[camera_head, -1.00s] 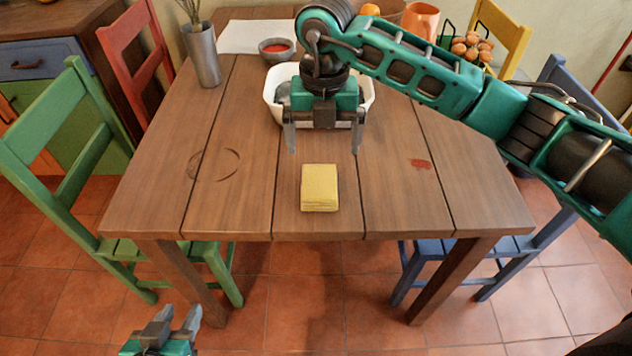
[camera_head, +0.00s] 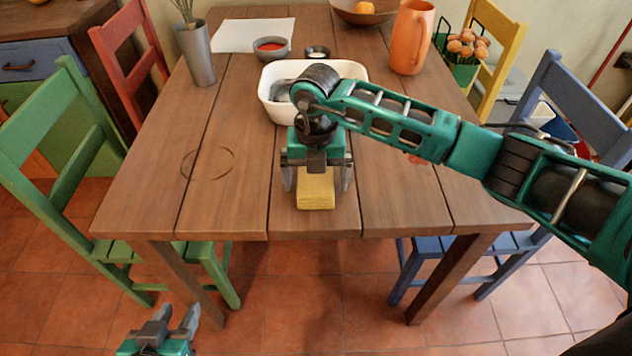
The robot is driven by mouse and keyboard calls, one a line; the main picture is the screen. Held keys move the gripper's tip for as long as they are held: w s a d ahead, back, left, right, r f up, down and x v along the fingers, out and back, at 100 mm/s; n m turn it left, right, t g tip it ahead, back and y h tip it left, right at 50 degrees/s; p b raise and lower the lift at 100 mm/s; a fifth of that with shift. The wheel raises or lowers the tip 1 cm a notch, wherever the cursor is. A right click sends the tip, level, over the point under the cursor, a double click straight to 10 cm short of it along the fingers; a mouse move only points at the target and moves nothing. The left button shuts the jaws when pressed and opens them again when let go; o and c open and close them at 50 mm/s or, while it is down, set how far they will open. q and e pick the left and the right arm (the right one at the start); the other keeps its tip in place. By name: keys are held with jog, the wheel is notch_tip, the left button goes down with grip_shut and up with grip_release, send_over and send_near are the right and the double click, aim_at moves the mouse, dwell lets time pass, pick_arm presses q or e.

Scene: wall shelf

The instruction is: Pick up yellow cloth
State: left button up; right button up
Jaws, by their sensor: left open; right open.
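The yellow cloth (camera_head: 316,192) is a folded block lying on the wooden table near its front edge. My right gripper (camera_head: 317,186) points down over it, open, with one finger on each side of the cloth. The gripper's body hides the cloth's far part. I cannot tell whether the fingers touch the cloth. My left gripper (camera_head: 174,322) is open and empty, low at the bottom left, in front of the table.
A white basin (camera_head: 273,107) stands behind my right gripper. A metal vase (camera_head: 199,58), a bowl of red stuff (camera_head: 271,47) and an orange pitcher (camera_head: 411,38) stand farther back. The table's left side (camera_head: 150,180) is mostly clear. Chairs flank the table.

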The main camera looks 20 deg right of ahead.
aim_at(316, 177)
jog(key=shift+c, duration=0.3)
jog(key=c, duration=0.9)
jog(key=shift+r, duration=0.1)
notch_tip(316, 177, up, 20)
jog(key=p, duration=0.2)
jog(key=o, duration=0.4)
jog(key=c, duration=0.3)
